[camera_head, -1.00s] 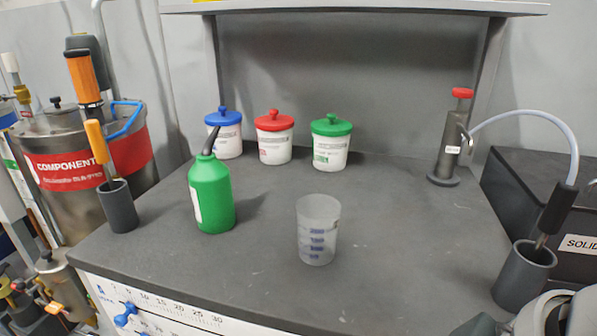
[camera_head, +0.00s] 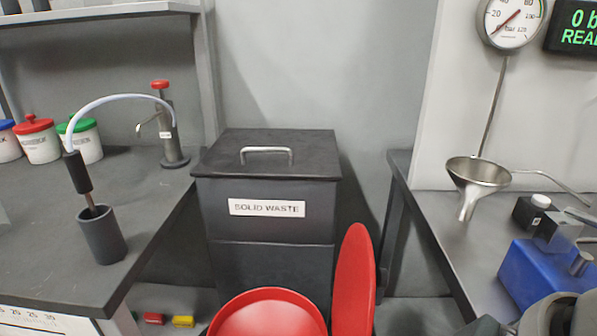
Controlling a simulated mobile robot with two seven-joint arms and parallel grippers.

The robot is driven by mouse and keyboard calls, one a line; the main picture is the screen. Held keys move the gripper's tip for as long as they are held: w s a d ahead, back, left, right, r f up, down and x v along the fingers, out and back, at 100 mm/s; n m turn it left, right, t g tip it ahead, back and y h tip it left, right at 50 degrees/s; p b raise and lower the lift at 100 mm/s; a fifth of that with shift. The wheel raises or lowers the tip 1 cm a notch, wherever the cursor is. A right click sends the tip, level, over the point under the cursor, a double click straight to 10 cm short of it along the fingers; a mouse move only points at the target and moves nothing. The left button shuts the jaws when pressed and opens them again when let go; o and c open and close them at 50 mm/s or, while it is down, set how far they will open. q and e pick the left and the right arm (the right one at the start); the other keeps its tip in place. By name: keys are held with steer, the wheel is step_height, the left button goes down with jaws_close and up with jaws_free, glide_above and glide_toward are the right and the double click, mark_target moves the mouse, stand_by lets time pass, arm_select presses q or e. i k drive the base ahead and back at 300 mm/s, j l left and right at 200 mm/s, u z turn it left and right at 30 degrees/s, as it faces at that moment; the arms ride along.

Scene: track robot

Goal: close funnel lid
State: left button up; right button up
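A red round funnel (camera_head: 268,314) shows at the bottom centre, cut off by the lower edge of the view. Its red lid (camera_head: 354,280) stands nearly upright at the funnel's right side, so the funnel is open. The hinge and whatever is below the funnel are out of view. A grey part of my own arm shows at the lower right corner, apart from the lid. No fingertips of either gripper show.
A black solid waste bin (camera_head: 268,190) stands behind the funnel. A bench (camera_head: 150,235) with a grey holder (camera_head: 102,236) is at left. Another bench (camera_head: 445,240) at right carries a metal funnel (camera_head: 478,174) and a blue device (camera_head: 545,275).

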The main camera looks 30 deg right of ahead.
mark_target(356, 279)
steer(key=k+l+z, duration=0.1)
steer(key=l, duration=0.3)
steer(key=k+l, duration=0.15)
steer(key=l, duration=0.25)
steer(key=k+l+z, duration=0.15)
steer(key=l, duration=0.25)
steer(key=k, duration=0.1)
steer(key=k+j+z, duration=0.15)
steer(key=j+z, duration=0.25)
steer(key=k+j+z, duration=0.2)
steer(key=z, duration=0.2)
steer(key=i+z, duration=0.1)
steer(key=i, duration=0.35)
